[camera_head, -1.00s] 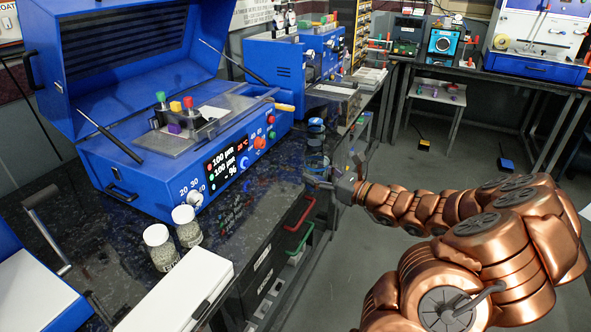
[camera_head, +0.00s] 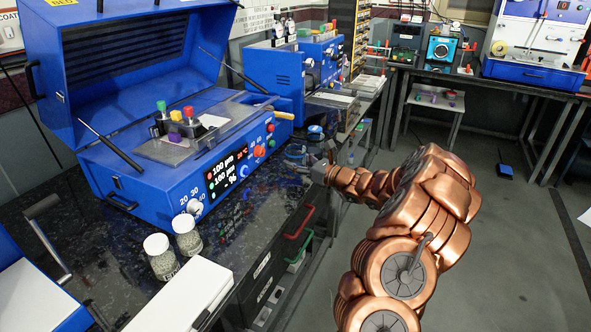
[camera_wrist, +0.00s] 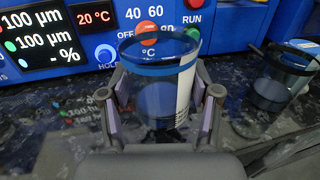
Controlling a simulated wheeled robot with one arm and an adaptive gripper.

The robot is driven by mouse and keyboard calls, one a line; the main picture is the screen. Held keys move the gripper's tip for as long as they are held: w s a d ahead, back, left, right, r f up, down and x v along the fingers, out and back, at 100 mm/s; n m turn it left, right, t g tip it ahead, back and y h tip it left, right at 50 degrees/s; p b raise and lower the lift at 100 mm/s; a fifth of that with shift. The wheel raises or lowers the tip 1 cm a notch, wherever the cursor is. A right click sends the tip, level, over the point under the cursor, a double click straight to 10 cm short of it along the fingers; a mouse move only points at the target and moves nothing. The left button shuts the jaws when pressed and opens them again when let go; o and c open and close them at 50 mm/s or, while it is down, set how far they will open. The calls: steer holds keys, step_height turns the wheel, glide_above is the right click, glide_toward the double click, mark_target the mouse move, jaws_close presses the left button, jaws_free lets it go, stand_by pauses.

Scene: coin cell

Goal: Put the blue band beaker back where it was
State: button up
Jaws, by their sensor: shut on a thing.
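The blue band beaker (camera_wrist: 160,85) is clear, with a blue band at its rim and a white label strip on its right side. It stands upright between the two fingers of my gripper (camera_wrist: 158,112), which is shut on it in the wrist view. In the head view my gripper (camera_head: 308,168) is over the dark counter, in front of the blue machine's right end; the held beaker is small and hard to make out there. I cannot tell whether its base touches the counter. A second clear beaker (camera_wrist: 275,88) with a dark rim stands to its right.
The blue coating machine (camera_head: 150,170), lid open, is close behind the held beaker. The dark counter (camera_head: 240,210) is clear left of my gripper. Two jars (camera_head: 160,256) and a white box (camera_head: 180,295) are at the front. A second blue machine (camera_head: 275,75) stands farther back.

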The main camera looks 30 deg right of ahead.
steer(key=shift+w, duration=0.4)
steer(key=shift+f, duration=1.7)
steer(key=shift+f, duration=0.2)
steer(key=o, duration=1.2)
steer(key=shift+r, duration=0.2)
steer(key=v, duration=1.2)
